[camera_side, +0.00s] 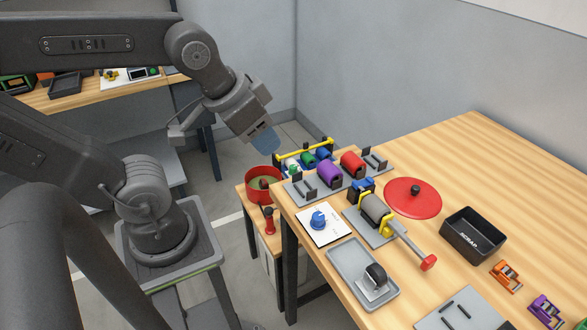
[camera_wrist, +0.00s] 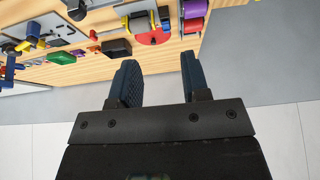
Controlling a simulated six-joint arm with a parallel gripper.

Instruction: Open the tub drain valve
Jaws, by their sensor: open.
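I cannot tell for sure which part is the tub drain valve. A round red tub (camera_side: 263,186) with a dark green item inside stands on a low wooden side table at the bench's left end. A red upright piece with a dark knob (camera_side: 270,221) stands just in front of it. On the bench, a grey cylinder in yellow brackets (camera_side: 376,211) has a long bar ending in a red tip (camera_side: 429,262). My gripper (camera_side: 265,140) is in the air above and behind the red tub, touching nothing. In the wrist view my gripper (camera_wrist: 160,78) is open, with nothing between its fingers.
The bench holds a rack with purple (camera_side: 330,174) and red rollers, a red disc (camera_side: 413,198), a black bin (camera_side: 473,234), a grey tray (camera_side: 350,266), a blue knob on a white plate (camera_side: 319,220) and orange and purple clamps. The far right of the bench is clear.

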